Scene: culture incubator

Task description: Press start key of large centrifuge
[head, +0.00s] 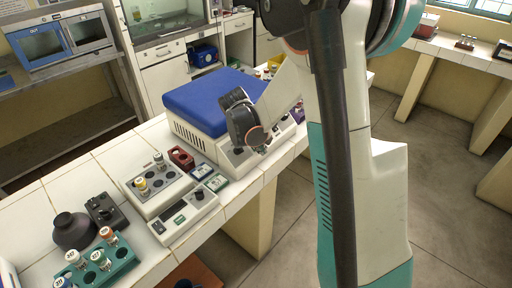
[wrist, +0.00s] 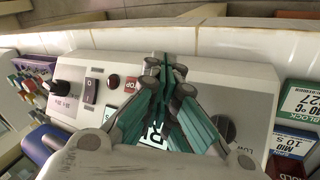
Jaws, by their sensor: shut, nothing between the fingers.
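The large centrifuge (head: 208,98) has a blue lid, shut, and a pale body on the tiled bench in the head view. Its sloped control panel (wrist: 265,78) fills the middle of the wrist view. The panel carries a rocker switch (wrist: 91,91), a red button (wrist: 113,81) beside a partly covered red label, and dark knobs at both sides. My gripper (wrist: 168,66) is shut and empty, its fingertips over the panel's middle, right of the red button. The fingers partly cover a display. I cannot make out a start key; the fingers hide that part. Whether the tips touch the panel is unclear.
A white device with a small display (head: 185,220), a tube block (head: 158,185) and a teal rack (head: 103,262) stand on the bench left of the centrifuge. Small labelled boxes (wrist: 300,102) lie close beside the panel in the wrist view. The bench's front edge is near.

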